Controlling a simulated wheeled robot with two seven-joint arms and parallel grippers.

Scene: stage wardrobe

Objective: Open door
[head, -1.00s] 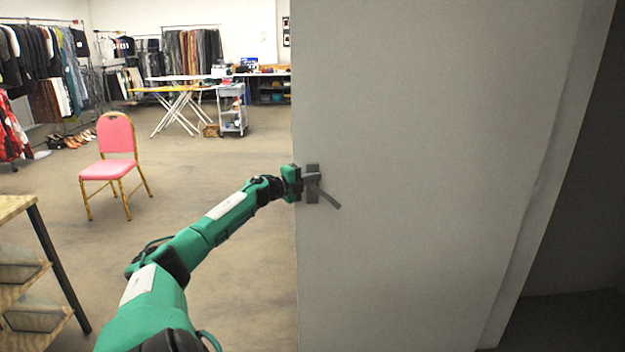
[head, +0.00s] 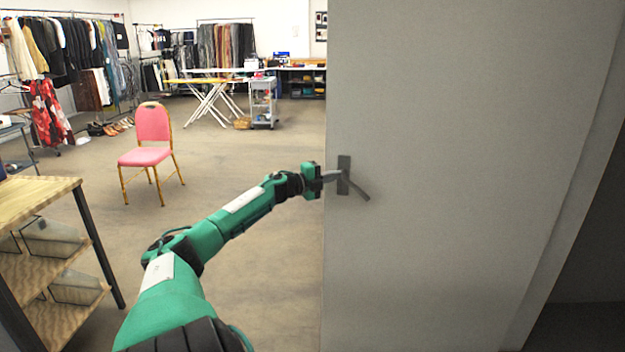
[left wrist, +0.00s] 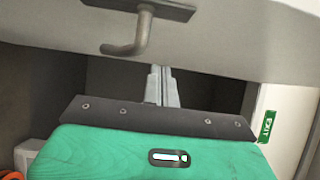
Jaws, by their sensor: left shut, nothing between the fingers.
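The pale grey door (head: 440,120) fills the right of the head view. Its free left edge stands clear, with the room open beside it. A dark lever handle (head: 358,186) on a backplate is near that edge, its lever slanting down to the right. My left gripper (head: 332,176) is at the door's edge beside the handle, fingers pointing toward it. In the left wrist view the fingers (left wrist: 162,86) are shut and empty, below the bent handle (left wrist: 130,40) and apart from it. Contact with the door cannot be told. My right gripper is not in view.
A wooden shelf unit (head: 60,190) stands close at the lower left. A pink chair (head: 152,145) is beyond it. Ironing boards (head: 205,85), a grey cart (head: 263,100) and clothes racks (head: 225,45) are farther back. The floor between chair and door is clear.

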